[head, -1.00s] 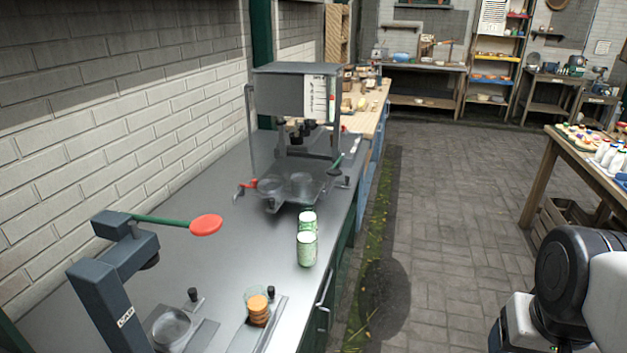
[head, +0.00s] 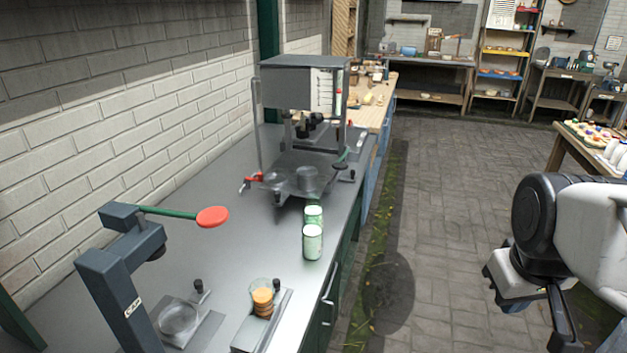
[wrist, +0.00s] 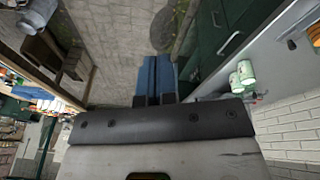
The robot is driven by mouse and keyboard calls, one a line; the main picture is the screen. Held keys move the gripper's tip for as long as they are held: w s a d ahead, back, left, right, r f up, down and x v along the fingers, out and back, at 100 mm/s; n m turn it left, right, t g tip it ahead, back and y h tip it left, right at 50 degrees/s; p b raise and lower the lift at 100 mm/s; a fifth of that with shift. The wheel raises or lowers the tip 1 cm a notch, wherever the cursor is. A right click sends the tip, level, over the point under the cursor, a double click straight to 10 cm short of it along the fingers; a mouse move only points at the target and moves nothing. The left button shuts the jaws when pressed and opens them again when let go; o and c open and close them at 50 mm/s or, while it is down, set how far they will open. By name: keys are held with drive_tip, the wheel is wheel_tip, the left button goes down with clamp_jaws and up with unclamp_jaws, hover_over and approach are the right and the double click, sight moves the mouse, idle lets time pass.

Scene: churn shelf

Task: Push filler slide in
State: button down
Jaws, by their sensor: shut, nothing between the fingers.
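The filler (head: 300,88) is a grey boxy machine on the far part of the steel counter, with a printed scale on its front. Its slide (head: 290,190) is a grey plate low at its front, bearing two clear round cups. A dark knob (head: 347,174) is at the plate's right and a red handle (head: 253,179) at its left. I cannot tell how far in the slide sits. My gripper (wrist: 157,60) shows in the wrist view, its two blue fingers together and empty. It is over the floor beside the counter, apart from the filler.
Two green cans (head: 312,240) stand in front of the filler, near the counter edge. Nearer stands a grey lever press (head: 112,270) with a red-knobbed green lever, a cup plate (head: 178,318) and orange discs (head: 263,301). A table (head: 570,145) stands right. The floor between is clear.

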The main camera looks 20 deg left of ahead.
drive_tip(key=w+a+r+n, duration=0.2)
drive_tip(key=w+a+n, duration=1.5)
drive_tip(key=w+a, duration=0.5)
drive_tip(key=w+a+f+n, duration=0.3)
drive_tip(key=a+n, duration=0.2)
drive_tip(key=a, duration=0.5)
drive_tip(key=w+a+f+n+t, duration=0.1)
drive_tip(key=w+a+f+n, duration=0.1)
drive_tip(key=a+n, duration=0.4)
drive_tip(key=w+a+f+n, duration=0.3)
drive_tip(key=w+a+n, duration=0.1)
drive_tip(key=a, duration=1.1)
drive_tip(key=shift+w+a+f+n+y, duration=0.2)
drive_tip(key=shift+w+f+n+y, duration=0.15)
drive_tip(key=shift+n, duration=0.55)
drive_tip(key=shift+s, duration=0.1)
hover_over(278, 203)
drive_tip(key=s, duration=0.2)
drive_tip(key=shift+d+f, duration=0.1)
drive_tip(key=shift+f, duration=4.55)
